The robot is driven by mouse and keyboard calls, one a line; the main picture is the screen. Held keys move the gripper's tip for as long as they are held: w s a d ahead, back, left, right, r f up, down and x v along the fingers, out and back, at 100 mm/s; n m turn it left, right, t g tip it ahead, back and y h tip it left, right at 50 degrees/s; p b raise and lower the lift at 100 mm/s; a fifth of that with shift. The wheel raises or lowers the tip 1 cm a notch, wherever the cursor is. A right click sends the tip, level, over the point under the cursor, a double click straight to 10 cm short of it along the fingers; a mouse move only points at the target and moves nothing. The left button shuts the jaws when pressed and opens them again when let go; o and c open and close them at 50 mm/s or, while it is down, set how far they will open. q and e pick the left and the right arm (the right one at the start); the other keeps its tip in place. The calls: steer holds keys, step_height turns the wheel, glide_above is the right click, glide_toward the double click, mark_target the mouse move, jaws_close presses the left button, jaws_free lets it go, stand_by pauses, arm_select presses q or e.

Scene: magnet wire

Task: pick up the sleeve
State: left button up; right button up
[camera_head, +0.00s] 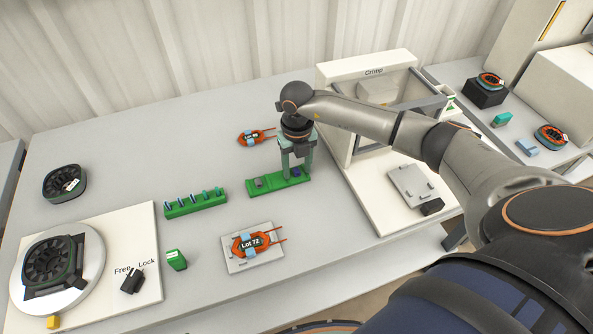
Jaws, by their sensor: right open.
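A green tray (263,190) lies on the table in the middle of the head view. A small dark blue piece (296,173), which may be the sleeve, sits on its right part. A small grey piece (259,183) is on its left part. My right gripper (296,168) points down over the right part of the tray, with its fingers open around or just above the blue piece. I cannot tell whether the fingers touch it. My left gripper is not in view.
A green rack (190,211) with several blue pegs stands to the left. The white Crimp housing (337,75) rises close on the right. An orange coil (247,137) lies behind the tray, and the Lot 72 coil (243,243) lies in front on a plate.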

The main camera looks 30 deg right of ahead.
jaws_close()
steer(key=shift+r, duration=0.15)
stand_by(0.4)
